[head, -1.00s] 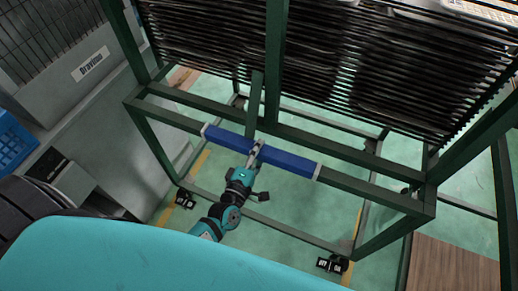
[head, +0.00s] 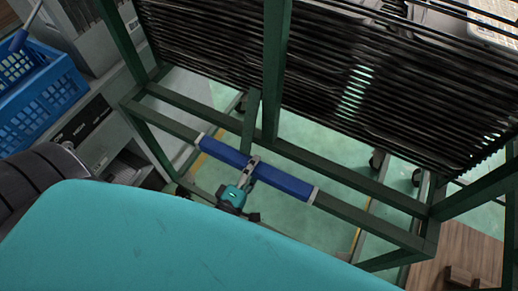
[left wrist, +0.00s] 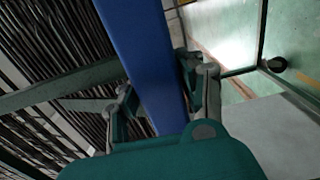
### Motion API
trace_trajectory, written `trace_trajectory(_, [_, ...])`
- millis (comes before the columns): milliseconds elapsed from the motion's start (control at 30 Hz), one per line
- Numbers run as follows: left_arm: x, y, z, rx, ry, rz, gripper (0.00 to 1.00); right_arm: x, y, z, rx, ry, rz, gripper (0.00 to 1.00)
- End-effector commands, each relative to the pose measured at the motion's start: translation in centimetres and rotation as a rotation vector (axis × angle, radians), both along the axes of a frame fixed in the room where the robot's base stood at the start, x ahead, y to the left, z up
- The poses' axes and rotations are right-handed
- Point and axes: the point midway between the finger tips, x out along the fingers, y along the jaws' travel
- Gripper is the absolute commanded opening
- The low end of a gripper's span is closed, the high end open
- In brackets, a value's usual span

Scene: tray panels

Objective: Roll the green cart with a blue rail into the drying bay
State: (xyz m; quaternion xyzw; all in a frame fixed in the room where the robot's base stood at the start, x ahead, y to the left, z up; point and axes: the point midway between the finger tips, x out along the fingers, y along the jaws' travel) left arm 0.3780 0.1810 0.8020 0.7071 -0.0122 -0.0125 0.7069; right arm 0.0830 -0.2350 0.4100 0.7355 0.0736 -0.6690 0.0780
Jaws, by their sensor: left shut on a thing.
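The green cart (head: 276,80) fills the upper middle of the head view, with dark, closely stacked tray panels (head: 205,38) in its frame. Its blue rail (head: 290,184) runs across the near lower bar, with pale end pieces. My left gripper (head: 252,162) is shut on the rail near its middle. In the left wrist view the rail (left wrist: 145,60) passes between the two fingers (left wrist: 160,100). My right gripper is not in view. I cannot make out the drying bay for certain.
A blue crate (head: 45,95) and a grey cabinet (head: 85,135) stand close on the left. A wooden surface (head: 465,262) is at the lower right. Green floor (head: 310,140) with yellow lines shows through the cart's frame.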

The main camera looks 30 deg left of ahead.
Motion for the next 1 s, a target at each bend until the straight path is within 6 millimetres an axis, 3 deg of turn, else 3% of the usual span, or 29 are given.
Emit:
trace_trajectory(200, [-1.01,0.1,0.01,0.004,-0.001,-0.001,0.0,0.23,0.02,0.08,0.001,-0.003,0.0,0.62])
trace_trajectory(600, [-1.2,0.08,-0.01,0.004,-0.001,-0.001,0.0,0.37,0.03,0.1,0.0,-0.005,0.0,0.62])
trace_trajectory(633, [-1.21,0.08,-0.01,0.004,-0.001,-0.001,0.42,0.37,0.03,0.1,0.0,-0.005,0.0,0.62])
trace_trajectory(800, [-1.19,0.08,0.04,0.002,-0.002,0.0,0.62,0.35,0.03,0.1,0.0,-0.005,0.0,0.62])
trace_trajectory(1000, [-1.15,0.08,0.11,0.001,-0.004,0.0,0.62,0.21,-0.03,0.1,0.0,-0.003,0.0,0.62])
